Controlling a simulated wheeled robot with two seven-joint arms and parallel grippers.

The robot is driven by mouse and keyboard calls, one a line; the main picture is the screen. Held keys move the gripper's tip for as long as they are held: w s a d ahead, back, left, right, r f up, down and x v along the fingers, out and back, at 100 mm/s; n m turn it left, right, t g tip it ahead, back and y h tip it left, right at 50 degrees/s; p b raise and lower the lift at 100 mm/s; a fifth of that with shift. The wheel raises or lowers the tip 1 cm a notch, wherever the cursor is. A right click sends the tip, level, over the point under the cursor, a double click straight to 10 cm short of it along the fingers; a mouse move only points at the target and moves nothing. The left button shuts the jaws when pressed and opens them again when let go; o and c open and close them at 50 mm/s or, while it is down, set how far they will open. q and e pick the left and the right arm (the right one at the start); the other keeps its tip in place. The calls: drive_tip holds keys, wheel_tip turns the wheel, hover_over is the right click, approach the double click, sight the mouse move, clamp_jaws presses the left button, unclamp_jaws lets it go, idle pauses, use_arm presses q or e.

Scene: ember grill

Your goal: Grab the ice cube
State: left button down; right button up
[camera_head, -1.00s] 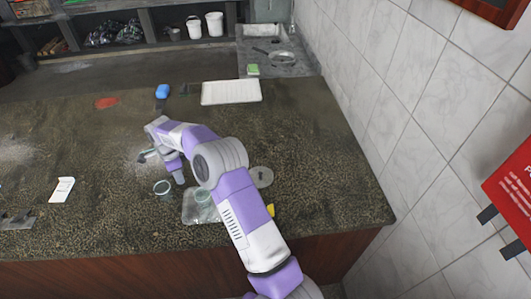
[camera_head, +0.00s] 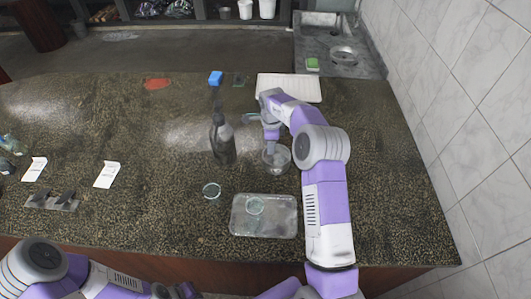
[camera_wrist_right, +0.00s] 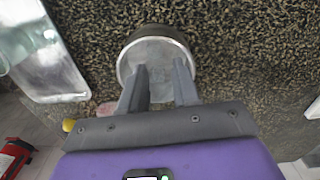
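A round metal container (camera_head: 276,158) stands on the counter under my right gripper. In the right wrist view the same container (camera_wrist_right: 158,42) has a pale, greyish inside. I cannot make out a separate ice cube in it or elsewhere. My right gripper (camera_head: 270,143) points down over the container. In the right wrist view its two fingers (camera_wrist_right: 161,72) are apart, overlapping the container's opening, with nothing distinct between them. Whether the tips are inside the rim is unclear. My left arm shows at the bottom left, and its gripper is not clearly visible.
A dark bottle (camera_head: 222,142) stands left of the container.

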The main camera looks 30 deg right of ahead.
sight(271, 159)
drive_tip(key=shift+f, duration=0.55)
drive_tip(key=shift+s+a+f, duration=0.1)
drive_tip(key=shift+s+f, duration=0.6)
drive_tip(key=f, duration=0.4)
drive_tip(key=shift+w+p, duration=0.35)
drive_tip(key=shift+s+r, duration=0.1)
clamp_jaws()
